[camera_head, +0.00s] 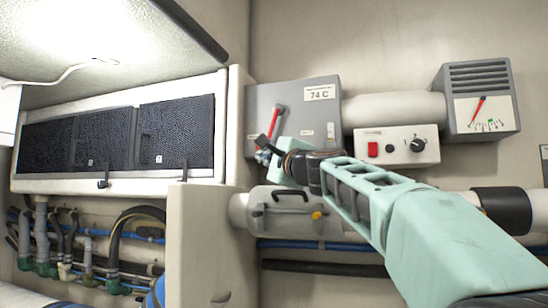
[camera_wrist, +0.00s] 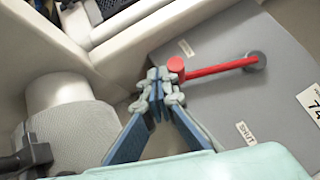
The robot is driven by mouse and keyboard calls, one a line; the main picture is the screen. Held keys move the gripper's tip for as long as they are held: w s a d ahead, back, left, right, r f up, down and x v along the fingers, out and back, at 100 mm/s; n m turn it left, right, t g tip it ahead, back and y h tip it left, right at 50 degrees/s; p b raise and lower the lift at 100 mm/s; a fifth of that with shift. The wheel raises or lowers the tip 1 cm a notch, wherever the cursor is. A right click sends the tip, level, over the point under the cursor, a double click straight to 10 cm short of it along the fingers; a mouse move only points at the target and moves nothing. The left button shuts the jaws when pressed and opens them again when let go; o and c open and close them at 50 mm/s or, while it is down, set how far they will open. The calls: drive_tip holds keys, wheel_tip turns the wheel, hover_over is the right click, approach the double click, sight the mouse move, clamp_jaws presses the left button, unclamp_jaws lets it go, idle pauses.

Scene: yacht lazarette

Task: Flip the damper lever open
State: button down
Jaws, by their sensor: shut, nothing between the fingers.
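The damper lever is a red bar on the front of a grey box (camera_head: 258,105) labelled 74 C. In the head view the lever (camera_head: 275,122) runs from its pivot at the top down and slightly left, its lower end partly hidden by my gripper (camera_head: 264,150). In the wrist view the lever (camera_wrist: 215,69) runs left from a round grey pivot to a red knob (camera_wrist: 177,65). My gripper (camera_wrist: 160,88) is shut and empty, its fingertips right beside the knob. I cannot tell whether they touch it. Small labels sit on the box on either side of the lever.
A control box (camera_head: 372,147) with a red switch and black knob, and a gauge box (camera_head: 479,101), are on the wall to the right. A pale post (camera_head: 207,240) stands close left of my gripper. A latched cylinder (camera_head: 288,215) lies below it.

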drive_tip(key=shift+w+a+r+p, duration=0.3)
drive_tip(key=shift+a+r, duration=0.05)
drive_tip(key=shift+a, duration=0.4)
drive_tip(key=shift+w+a+r+p, duration=0.25)
drive_tip(key=shift+a+r, duration=0.1)
drive_tip(key=shift+a, duration=0.35)
drive_tip(key=v, duration=0.7)
drive_tip(key=shift+f, duration=0.3)
